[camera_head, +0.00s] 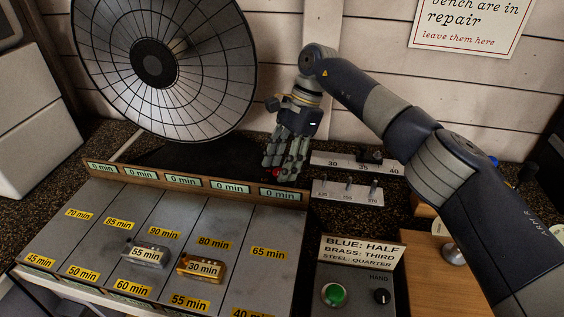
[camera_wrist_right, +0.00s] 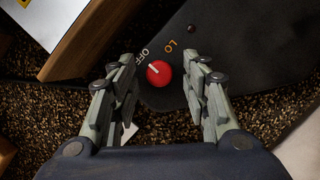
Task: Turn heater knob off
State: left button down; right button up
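The heater (camera_head: 163,65) is a round dish with a wire grille on a black base (camera_head: 215,155) at the back left. Its red knob (camera_wrist_right: 159,73) shows in the right wrist view, with a white pointer mark angled up-left toward the OFF label (camera_wrist_right: 145,57). The LO label (camera_wrist_right: 171,46) is to its right. My right gripper (camera_head: 281,169) points down at the base's right end; in the wrist view its open fingers (camera_wrist_right: 159,64) stand on either side of the knob, apart from it. In the head view the fingers mostly hide the knob. My left gripper is out of view.
A sloped grey panel (camera_head: 140,222) with timed lanes stands in front, holding a silver block (camera_head: 146,253) and a brass block (camera_head: 201,268). A small unlit dark red lamp (camera_wrist_right: 192,29) is on the heater base. A green button (camera_head: 334,294) stands at the front right.

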jog(key=v, duration=0.7)
jog(key=shift+r, duration=0.25)
jog(key=shift+w+r, duration=0.1)
